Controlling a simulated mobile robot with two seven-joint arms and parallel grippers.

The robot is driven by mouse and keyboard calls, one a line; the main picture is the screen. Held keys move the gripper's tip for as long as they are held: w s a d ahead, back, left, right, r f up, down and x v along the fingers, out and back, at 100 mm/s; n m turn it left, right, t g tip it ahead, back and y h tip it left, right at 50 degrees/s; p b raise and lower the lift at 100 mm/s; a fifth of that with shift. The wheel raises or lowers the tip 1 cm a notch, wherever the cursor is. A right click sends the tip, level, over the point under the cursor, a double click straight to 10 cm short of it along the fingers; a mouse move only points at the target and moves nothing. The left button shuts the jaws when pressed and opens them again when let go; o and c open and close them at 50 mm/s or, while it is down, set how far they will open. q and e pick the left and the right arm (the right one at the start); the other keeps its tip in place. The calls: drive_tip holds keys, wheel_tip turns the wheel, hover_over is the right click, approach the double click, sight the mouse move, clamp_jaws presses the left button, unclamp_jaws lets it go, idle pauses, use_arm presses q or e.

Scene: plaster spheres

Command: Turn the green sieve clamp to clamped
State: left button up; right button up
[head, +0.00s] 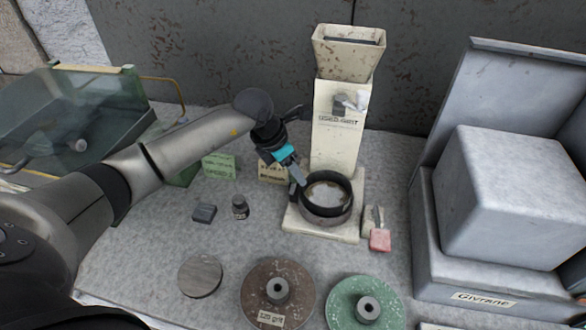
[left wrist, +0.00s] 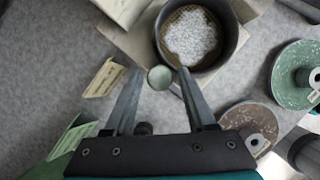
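The sieve is a round black ring (head: 326,198) with pale grains in it, standing on the cream base of an upright machine (head: 340,120). In the left wrist view the sieve (left wrist: 236,45) is at the top. The green clamp (left wrist: 159,78) shows there as a small round knob at the sieve's near edge; in the head view I cannot make it out behind my gripper. My left gripper (head: 296,186) is at the sieve's left side, pointing down. Its fingers (left wrist: 159,73) are open, one on each side of the green knob, with gaps visible. My right gripper is not in view.
A brown disc (head: 258,303) and a green disc (head: 345,290) lie in front. A small dark bottle (head: 240,208) and a dark block (head: 204,213) stand left of the sieve. A red-ended tool (head: 380,239) lies right of it. A large grey box (head: 500,200) fills the right.

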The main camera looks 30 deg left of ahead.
use_arm(q)
clamp_jaws()
idle(0.5)
drive_tip(key=n+y+p, duration=0.1)
drive_tip(key=n, duration=0.2)
drive_tip(key=shift+d+r+n+t, duration=0.1)
drive_tip(key=shift+n+t, duration=0.2)
drive_tip(key=n+y, duration=0.1)
drive_tip(key=n, duration=0.2)
drive_tip(key=shift+d+n+y, duration=0.15)
drive_tip(key=shift+n+y, duration=0.15)
drive_tip(key=n+y, duration=0.2)
drive_tip(key=n, duration=0.3)
drive_tip(key=shift+w+d, duration=0.1)
drive_tip(key=shift+n+g+y+b, duration=0.3)
drive_tip(key=shift+n+g+y, duration=0.15)
drive_tip(key=shift+n, duration=0.95)
drive_tip(key=shift+n+g+y+b, duration=0.3)
drive_tip(key=shift+n+g, duration=0.25)
drive_tip(key=shift+n, duration=0.85)
